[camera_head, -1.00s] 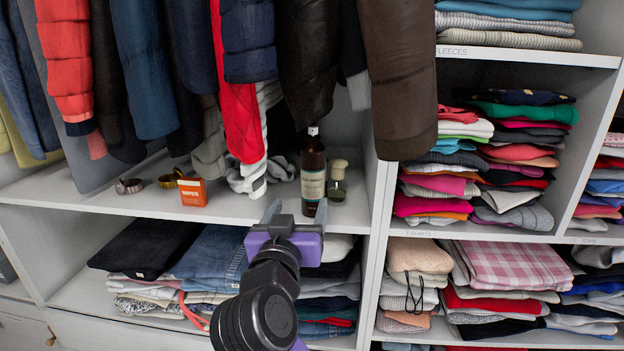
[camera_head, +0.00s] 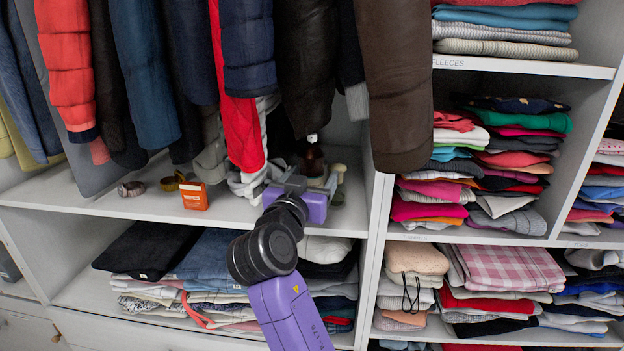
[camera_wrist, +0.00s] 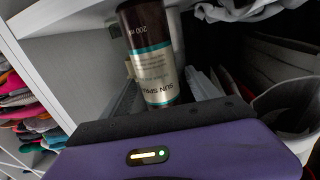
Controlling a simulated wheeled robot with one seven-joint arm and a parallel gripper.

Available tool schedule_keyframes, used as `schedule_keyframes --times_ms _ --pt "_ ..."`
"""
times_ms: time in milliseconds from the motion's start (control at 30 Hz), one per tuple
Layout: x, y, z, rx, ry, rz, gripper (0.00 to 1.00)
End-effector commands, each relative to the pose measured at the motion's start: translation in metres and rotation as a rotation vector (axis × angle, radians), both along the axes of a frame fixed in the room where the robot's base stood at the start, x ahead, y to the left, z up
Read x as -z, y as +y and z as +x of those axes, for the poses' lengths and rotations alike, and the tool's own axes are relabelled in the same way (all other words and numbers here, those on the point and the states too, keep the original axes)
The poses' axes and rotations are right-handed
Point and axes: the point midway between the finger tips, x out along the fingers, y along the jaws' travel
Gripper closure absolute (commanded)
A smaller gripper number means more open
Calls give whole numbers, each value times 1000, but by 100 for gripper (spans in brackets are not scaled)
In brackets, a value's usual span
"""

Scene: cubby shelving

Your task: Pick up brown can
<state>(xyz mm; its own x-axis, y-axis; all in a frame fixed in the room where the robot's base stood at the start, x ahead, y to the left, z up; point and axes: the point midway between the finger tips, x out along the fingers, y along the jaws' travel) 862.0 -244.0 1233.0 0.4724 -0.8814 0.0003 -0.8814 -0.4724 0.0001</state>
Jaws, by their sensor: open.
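The brown can (camera_head: 314,160) is a tall dark-brown, bottle-like container on the upper shelf, under the hanging clothes. In the head view my gripper (camera_head: 306,182) is in front of it and hides its lower part. In the wrist view the brown can (camera_wrist: 150,55) is close ahead, with a pale label, a teal band and the words "SUN SPRAY". My gripper is open at the can. I cannot tell whether the fingers are around it or touching it.
A small bottle with a pale green top (camera_head: 339,178) stands just right of the can. An orange box (camera_head: 194,196) and two round bands (camera_head: 130,189) are to the left on the shelf (camera_head: 85,200). Clothes hang low above. A divider (camera_head: 378,215) stands to the right.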

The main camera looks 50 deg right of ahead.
Motion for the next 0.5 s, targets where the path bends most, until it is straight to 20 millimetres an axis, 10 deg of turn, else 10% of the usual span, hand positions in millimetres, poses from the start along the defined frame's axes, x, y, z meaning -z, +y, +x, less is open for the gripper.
schedule_keyframes --times_ms 200,500 --pt "0 -1 1 -1 0 0 30" --pt "0 0 1 -1 0 0 87"
